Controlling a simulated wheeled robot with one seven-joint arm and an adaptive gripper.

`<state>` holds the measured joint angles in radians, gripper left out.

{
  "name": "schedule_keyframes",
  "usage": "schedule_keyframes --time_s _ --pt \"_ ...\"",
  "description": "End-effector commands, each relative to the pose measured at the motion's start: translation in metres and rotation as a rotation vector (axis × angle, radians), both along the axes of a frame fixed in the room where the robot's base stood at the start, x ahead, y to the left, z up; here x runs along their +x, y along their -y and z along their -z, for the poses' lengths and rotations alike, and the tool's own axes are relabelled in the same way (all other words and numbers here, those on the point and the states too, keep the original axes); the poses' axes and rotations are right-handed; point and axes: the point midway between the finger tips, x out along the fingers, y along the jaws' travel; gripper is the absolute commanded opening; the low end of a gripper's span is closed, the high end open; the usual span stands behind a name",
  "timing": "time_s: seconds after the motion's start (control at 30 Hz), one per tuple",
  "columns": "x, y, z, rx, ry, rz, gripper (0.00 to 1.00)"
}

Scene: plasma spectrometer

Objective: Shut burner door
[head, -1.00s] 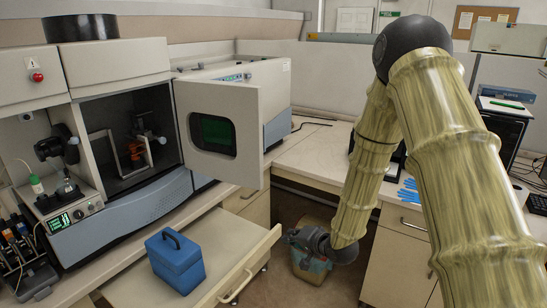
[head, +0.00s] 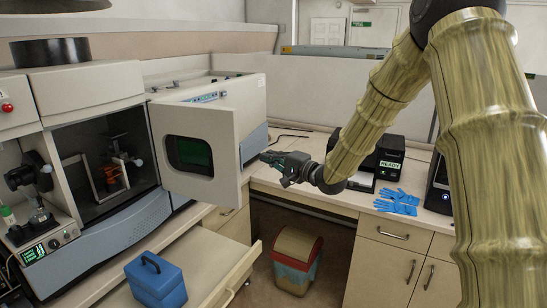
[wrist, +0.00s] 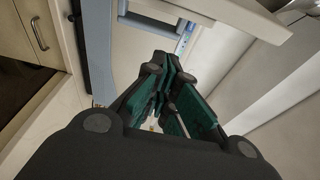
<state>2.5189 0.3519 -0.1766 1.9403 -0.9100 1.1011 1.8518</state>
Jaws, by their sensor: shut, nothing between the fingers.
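The burner door (head: 195,150) is a beige panel with a dark green window. It stands open, swung out to the right from the spectrometer's burner compartment (head: 103,165). My gripper (head: 268,157) is just to the right of the door's free edge in the head view, pointing left toward it. I cannot tell whether it touches the door. In the wrist view my gripper (wrist: 165,72) has its green-padded fingers together and nothing between them. A pale panel edge and a blue-grey strip show beyond the fingers there.
An open drawer (head: 215,265) holding a blue box (head: 156,280) juts out below the door. A black device (head: 385,158) reading READY and blue gloves (head: 398,202) lie on the right bench. A bin (head: 296,260) stands on the floor beneath.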

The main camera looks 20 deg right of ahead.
Motion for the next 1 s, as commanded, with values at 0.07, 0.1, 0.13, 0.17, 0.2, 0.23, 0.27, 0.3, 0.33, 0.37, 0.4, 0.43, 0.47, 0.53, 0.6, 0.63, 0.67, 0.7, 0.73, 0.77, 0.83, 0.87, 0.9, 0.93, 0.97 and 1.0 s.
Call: schedule_keyframes --time_s 0.07,0.1,0.13,0.17,0.2,0.23,0.27,0.3,0.33,0.37,0.4,0.43,0.47,0.53,0.6,0.63,0.67,0.7,0.73,0.77,0.83,0.87,0.9,0.93,0.97,1.0 --pt "0.011 -0.006 -0.002 0.000 -0.001 -0.001 0.00" --pt "0.016 -0.009 -0.002 -0.001 0.000 -0.002 0.00" --pt "0.019 -0.010 -0.002 -0.001 0.000 -0.002 0.00" --pt "0.023 -0.012 -0.002 -0.001 0.000 -0.002 0.00" --pt "0.028 -0.014 -0.002 -0.002 0.000 -0.001 0.00" --pt "0.031 -0.015 -0.002 -0.002 0.000 -0.001 0.00" --pt "0.034 -0.017 -0.002 -0.001 0.000 -0.001 0.00" --pt "0.038 -0.019 -0.001 -0.001 0.000 -0.001 0.00" --pt "0.041 -0.020 -0.001 -0.001 0.000 -0.001 0.00" --pt "0.044 -0.021 -0.002 -0.001 0.000 -0.001 0.00" --pt "0.047 -0.023 -0.002 -0.001 0.000 -0.001 0.00" --pt "0.050 -0.024 -0.001 -0.001 0.000 0.000 0.00" --pt "0.053 -0.025 -0.001 -0.001 0.000 0.000 0.00" --pt "0.058 -0.028 -0.001 -0.001 0.000 0.000 0.00" --pt "0.056 -0.033 -0.003 -0.001 -0.002 -0.001 0.00" --pt "0.054 -0.035 -0.003 0.000 -0.002 -0.001 0.00" --pt "0.052 -0.037 -0.002 0.000 -0.002 -0.001 0.00" --pt "0.048 -0.040 -0.002 0.000 -0.002 -0.001 0.00" --pt "0.046 -0.043 -0.002 -0.001 -0.002 -0.001 0.00" --pt "0.045 -0.044 -0.002 -0.002 -0.001 -0.001 0.00" --pt "0.040 -0.049 -0.002 -0.001 -0.002 -0.001 0.00" --pt "0.039 -0.050 -0.002 0.000 -0.002 -0.001 0.00" --pt "0.037 -0.052 -0.001 0.000 -0.001 0.000 0.00" --pt "0.035 -0.053 -0.001 0.000 -0.001 0.000 0.00" --pt "0.034 -0.054 -0.001 0.000 -0.002 0.000 0.00" --pt "0.033 -0.056 -0.001 -0.001 -0.002 0.000 0.00"
